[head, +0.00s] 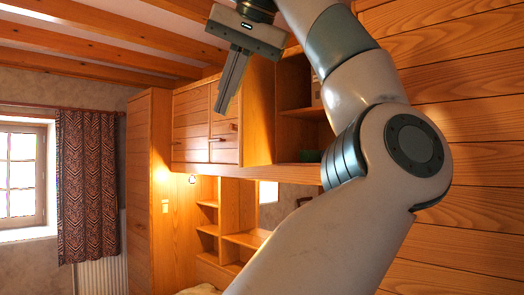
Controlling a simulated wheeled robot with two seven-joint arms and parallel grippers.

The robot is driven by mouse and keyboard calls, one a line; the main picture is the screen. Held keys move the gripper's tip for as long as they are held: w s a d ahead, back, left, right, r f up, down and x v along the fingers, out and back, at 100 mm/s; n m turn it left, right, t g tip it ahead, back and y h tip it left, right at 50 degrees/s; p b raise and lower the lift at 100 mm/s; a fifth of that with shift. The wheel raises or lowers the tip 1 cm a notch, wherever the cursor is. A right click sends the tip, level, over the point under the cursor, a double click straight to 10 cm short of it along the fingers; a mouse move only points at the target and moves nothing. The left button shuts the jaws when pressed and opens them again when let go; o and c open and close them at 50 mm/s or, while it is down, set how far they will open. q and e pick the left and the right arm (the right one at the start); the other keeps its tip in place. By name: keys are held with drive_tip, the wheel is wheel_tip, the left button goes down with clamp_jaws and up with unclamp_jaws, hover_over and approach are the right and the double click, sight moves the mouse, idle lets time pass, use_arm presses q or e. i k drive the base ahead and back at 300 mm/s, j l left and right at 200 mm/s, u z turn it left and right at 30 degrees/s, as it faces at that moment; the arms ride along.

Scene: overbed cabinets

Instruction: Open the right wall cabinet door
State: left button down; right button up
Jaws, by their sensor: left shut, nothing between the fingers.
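The wall cabinet has plank doors with small dark handles. The right wall cabinet door (224,151) looks shut, and its handle (225,138) shows below my fingers. A left door (190,120) beside it also looks shut. My left gripper (222,110) hangs in from the top, fingers pointing down. It is shut and empty. In the picture its fingertips overlap the upper part of the right door and hide some of it; I cannot tell whether they touch. My right gripper is not in view.
Right of the doors is a plain wooden panel (259,115), then an open shelf compartment (300,128), partly behind my arm. Open shelves (245,239) stand below. A tall wardrobe (138,190) and a curtained window stand left. A plank wall (480,150) is close at right.

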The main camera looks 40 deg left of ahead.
sight(255, 129)
drive_tip(key=i+j, duration=0.35)
drive_tip(key=i, duration=0.2)
drive_tip(key=i+j, duration=0.3)
drive_tip(key=i, duration=0.25)
